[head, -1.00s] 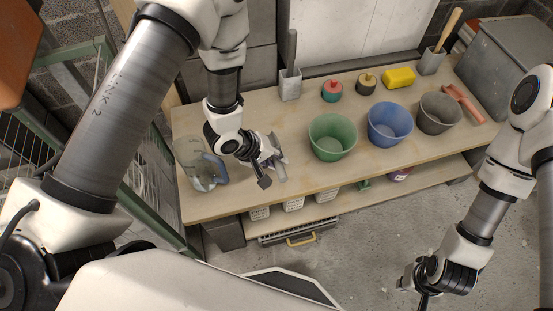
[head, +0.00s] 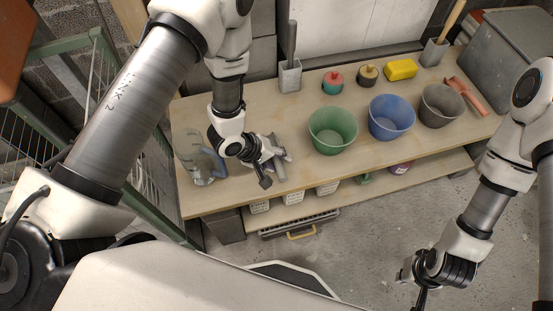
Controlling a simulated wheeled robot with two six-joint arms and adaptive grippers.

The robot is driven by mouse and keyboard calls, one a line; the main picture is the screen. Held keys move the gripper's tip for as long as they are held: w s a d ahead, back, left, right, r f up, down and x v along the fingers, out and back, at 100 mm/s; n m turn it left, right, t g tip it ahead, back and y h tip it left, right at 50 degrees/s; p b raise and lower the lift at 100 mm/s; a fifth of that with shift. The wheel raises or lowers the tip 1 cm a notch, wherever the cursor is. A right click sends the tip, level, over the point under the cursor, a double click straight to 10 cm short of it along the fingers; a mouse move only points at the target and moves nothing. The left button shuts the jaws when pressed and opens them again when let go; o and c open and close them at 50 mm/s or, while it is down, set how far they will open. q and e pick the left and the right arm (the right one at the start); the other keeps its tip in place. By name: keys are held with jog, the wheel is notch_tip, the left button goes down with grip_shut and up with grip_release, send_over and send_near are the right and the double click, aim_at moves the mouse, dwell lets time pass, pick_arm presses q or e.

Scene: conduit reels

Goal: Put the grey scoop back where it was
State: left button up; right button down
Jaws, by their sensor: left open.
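The grey scoop (head: 281,171) is at the left part of the workbench, partly hidden behind my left gripper. My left gripper (head: 273,167) is open, with its fingers right by the scoop. I cannot tell whether they touch it, or whether the scoop lies flat on the bench. My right gripper (head: 422,287) hangs low at the right, over the floor in front of the bench and far from the scoop. Its fingers are too dark and small to tell if they are open.
A clear jug (head: 195,160) with a blue handle stands left of my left gripper. Green (head: 333,132), blue (head: 391,118) and grey (head: 441,106) buckets stand to the right. A grey holder (head: 290,78) with a tool is behind.

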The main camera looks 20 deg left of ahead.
pick_arm(q)
jog(key=v, duration=1.2)
jog(key=shift+p, duration=0.4)
dwell(0.5)
